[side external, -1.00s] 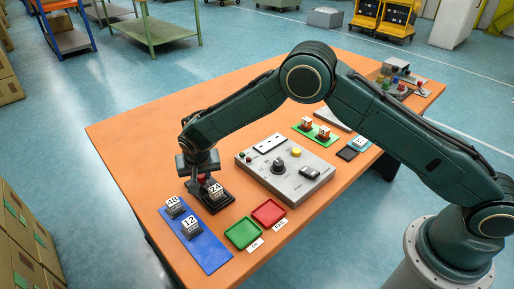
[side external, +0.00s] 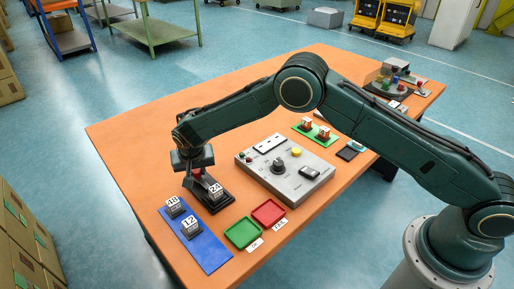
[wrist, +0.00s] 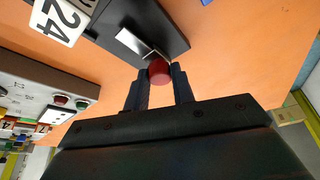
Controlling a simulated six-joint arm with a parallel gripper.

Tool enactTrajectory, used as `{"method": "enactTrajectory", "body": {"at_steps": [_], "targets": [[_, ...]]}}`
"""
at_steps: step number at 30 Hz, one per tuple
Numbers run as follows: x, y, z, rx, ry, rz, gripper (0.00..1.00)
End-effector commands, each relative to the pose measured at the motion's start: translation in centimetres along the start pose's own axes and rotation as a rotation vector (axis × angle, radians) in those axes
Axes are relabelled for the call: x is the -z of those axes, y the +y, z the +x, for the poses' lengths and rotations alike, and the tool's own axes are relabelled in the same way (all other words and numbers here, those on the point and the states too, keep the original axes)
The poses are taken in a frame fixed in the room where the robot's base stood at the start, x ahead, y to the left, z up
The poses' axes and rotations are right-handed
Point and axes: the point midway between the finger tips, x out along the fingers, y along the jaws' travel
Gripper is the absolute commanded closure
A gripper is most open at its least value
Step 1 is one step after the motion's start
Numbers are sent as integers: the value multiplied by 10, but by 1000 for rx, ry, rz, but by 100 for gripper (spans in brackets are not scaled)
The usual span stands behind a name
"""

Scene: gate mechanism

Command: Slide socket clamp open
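The socket clamp is a dark base (side external: 217,203) on the orange table, with a red knob (side external: 197,172) at its far-left end. A cube marked 24 (side external: 215,192) sits at its other end. In the wrist view the knob (wrist: 159,71) lies between my fingertips, at the end of a bright metal strip (wrist: 131,41) on the dark base (wrist: 150,22). My gripper (wrist: 160,78) appears shut on the knob, with a finger on each side. The cube (wrist: 58,20) is apart from my fingers. In the side view my gripper (side external: 194,165) points down and partly hides the knob.
A blue tray (side external: 208,255) with cubes 48 and 12 lies in front. Green (side external: 243,233) and red (side external: 268,212) trays and a grey control panel (side external: 285,170) stand to the right. The table left of the clamp is clear.

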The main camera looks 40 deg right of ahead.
Motion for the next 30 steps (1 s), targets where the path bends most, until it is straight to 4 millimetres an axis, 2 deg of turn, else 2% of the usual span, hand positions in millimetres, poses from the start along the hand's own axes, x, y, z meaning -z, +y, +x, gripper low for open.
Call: {"method": "enactTrajectory", "body": {"at_steps": [1, 3, 17, 23, 30], "targets": [[5, -2, 0, 12, 13, 3, 68], [4, -2, 0, 11, 12, 3, 54], [3, -2, -4, 7, 8, 2, 53], [3, -2, -20, 8, 9, 2, 53], [3, -2, -53, 9, 10, 2, 53]]}}
